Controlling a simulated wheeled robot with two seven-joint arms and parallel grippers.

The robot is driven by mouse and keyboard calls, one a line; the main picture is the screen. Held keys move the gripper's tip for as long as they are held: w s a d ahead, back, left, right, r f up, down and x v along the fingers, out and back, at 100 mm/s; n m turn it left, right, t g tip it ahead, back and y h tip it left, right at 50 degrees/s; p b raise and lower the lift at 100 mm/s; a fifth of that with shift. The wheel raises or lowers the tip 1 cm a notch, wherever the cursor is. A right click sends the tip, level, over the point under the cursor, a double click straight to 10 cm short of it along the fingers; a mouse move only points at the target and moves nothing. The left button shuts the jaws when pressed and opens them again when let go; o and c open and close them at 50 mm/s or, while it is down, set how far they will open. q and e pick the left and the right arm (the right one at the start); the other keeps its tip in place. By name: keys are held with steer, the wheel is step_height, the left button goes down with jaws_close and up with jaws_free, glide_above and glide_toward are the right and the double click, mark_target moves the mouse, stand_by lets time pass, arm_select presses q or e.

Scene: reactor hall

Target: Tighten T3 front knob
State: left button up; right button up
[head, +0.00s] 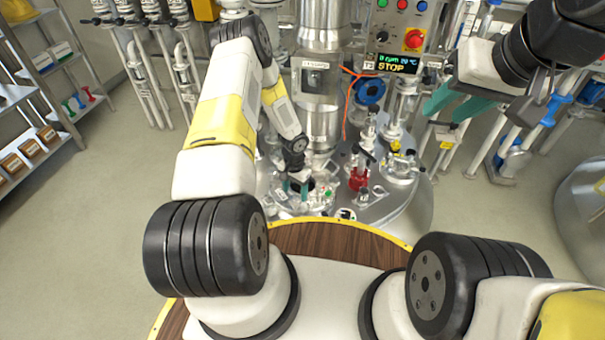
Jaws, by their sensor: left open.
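The T3 tag (369,65) sits beside a lit display (397,64) reading STOP, above the reactor with the round metal lid (395,202). My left gripper (296,187) reaches down over the front left of this lid with its teal fingertips low among the small fittings. It is open. The front knob cannot be made out clearly; the fingers and wrist cover the fittings there. My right gripper (452,112) is at the upper right, away from the lid, with its teal fingers apart and nothing between them.
A red fitting (358,180) and a fitting with a yellow part (396,147) stand on the lid right of my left gripper. Shelves (45,75) are at the left; the floor (110,210) there is clear.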

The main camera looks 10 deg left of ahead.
mark_target(295, 199)
arm_select(q)
steer(key=n, duration=1.1)
steer(key=shift+n, duration=0.3)
steer(key=n, duration=1.1)
step_height(295, 199, down, 6)
steer(key=shift+f, duration=0.1)
